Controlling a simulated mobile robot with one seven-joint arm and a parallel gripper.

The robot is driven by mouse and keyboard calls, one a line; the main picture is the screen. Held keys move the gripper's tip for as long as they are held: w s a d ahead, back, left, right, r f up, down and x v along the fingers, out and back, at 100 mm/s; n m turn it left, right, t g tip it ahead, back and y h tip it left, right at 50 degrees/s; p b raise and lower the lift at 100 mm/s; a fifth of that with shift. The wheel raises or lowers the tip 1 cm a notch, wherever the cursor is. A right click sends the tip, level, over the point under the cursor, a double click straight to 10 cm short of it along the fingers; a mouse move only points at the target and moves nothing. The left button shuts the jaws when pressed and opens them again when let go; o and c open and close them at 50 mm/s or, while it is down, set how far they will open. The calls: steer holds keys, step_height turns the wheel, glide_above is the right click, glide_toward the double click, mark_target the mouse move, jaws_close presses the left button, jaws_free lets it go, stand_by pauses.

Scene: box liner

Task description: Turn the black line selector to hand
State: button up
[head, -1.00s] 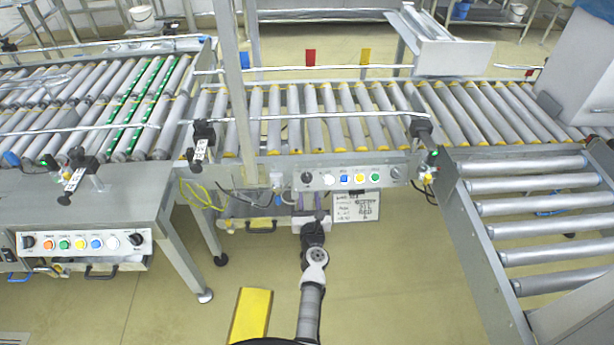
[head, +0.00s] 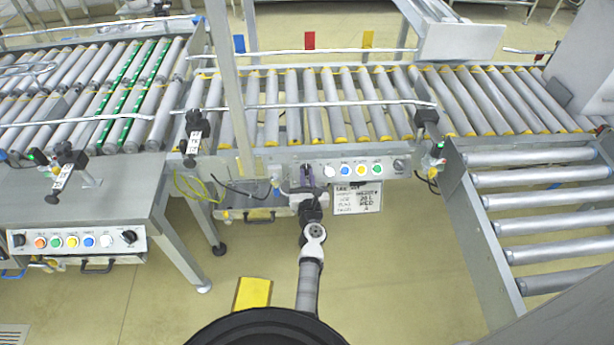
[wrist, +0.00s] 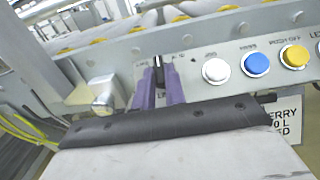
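The black line selector (wrist: 159,72) is at the left end of the grey control panel under the middle conveyor. In the wrist view it shows as a narrow dark strip between the two purple fingers of my gripper (wrist: 160,84). The fingers stand close together, one on each side of it; I cannot tell whether they press on it. In the head view my gripper (head: 307,178) is at the panel's left end and hides the selector. The selector's pointing direction and label cannot be read.
Right of the selector are white (wrist: 216,71), blue (wrist: 255,63) and yellow (wrist: 295,56) buttons. A handwritten sign (head: 357,199) hangs below the panel. A metal fitting (wrist: 103,93) is close left of my fingers. Another panel (head: 76,241) is on the left table.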

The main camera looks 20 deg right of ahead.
jaws_close()
steer(key=shift+d+r+n+y, duration=0.1)
steer(key=shift+n+y, duration=0.2)
steer(key=shift+n, duration=0.1)
steer(key=shift+d+r+n+g+y, duration=0.1)
steer(key=shift+d+n+g+y, duration=0.15)
steer(key=shift+n+y, duration=1.45)
steer(key=shift+d+r+n+g+y, duration=0.1)
steer(key=shift+d+n+g+y, duration=0.2)
steer(key=shift+n+y, duration=1.4)
steer(key=shift+d+n+g+y, duration=0.25)
steer(key=shift+n+y, duration=0.85)
steer(key=shift+n, duration=1.2)
steer(key=shift+w+a, duration=0.1)
steer(key=o, duration=0.5)
jaws_free()
